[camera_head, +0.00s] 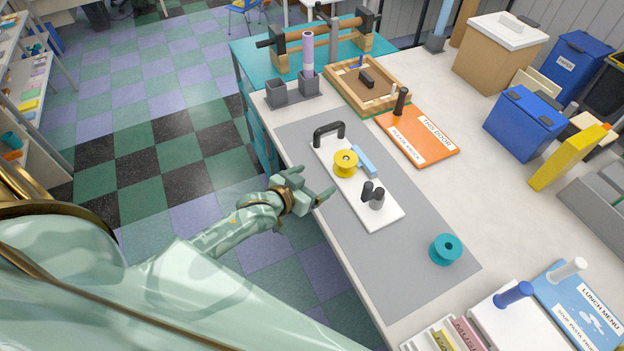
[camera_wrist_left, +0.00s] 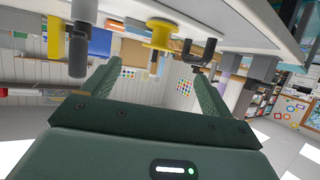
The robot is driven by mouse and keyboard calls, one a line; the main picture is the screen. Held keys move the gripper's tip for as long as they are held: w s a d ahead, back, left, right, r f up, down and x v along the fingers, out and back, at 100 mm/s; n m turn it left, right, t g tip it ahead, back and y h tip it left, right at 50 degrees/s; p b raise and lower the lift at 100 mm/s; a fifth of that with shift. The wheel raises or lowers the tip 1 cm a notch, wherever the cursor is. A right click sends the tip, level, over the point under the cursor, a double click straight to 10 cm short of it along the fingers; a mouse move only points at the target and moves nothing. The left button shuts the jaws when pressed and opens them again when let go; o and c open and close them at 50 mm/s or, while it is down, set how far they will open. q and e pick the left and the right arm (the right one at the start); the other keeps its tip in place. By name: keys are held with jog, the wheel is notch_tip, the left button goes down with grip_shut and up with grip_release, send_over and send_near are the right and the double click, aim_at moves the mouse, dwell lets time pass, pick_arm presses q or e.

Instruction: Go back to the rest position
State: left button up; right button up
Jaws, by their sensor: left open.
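My left gripper (camera_head: 311,189) is open and empty in the head view. It is at the left edge of the worktable, beside a white board (camera_head: 380,213) with a black handle (camera_head: 328,131). The board lies on a grey mat (camera_head: 419,291) and carries a yellow spool (camera_head: 345,163), a light blue bar (camera_head: 364,160) and a grey post with dark prongs (camera_head: 375,196). In the left wrist view both fingers are spread with nothing between them, and the yellow spool (camera_wrist_left: 160,34) shows beyond. My right gripper shows in neither view.
A teal spool (camera_head: 445,249) stands on the mat's right part. An orange board (camera_head: 419,136), a wooden tray (camera_head: 372,104) and grey cups (camera_head: 276,93) stand farther back. Boards with a blue peg (camera_head: 512,294) and white peg are at lower right. Checkered floor (camera_head: 160,140) lies open to the left.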

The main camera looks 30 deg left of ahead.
pick_arm(q)
jog(key=s+a+r+m+g+y, duration=0.25)
jog(key=s+r+y, duration=0.2)
jog(key=s, duration=0.55)
jog(key=s+a+r+m+g+y, duration=0.2)
jog(key=s+r+m+g+y, duration=0.15)
jog(key=s+r, duration=0.45)
jog(key=s+d+f+n+g+h+b, duration=0.1)
jog(key=s+d+f+g+h+b, duration=0.15)
jog(key=f, duration=1.45)
jog(key=s+d+f+n+g+h+b, duration=0.1)
jog(key=s+d+f+b, duration=0.15)
jog(key=f, duration=1.45)
jog(key=s+f+n+g+h+b, duration=0.2)
jog(key=s+f+b, duration=0.3)
jog(key=s+f, duration=1.5)
jog(key=shift+s+a+n+g, duration=0.25)
jog(key=shift+s+n+g, duration=0.05)
jog(key=shift+s+g, duration=0.2)
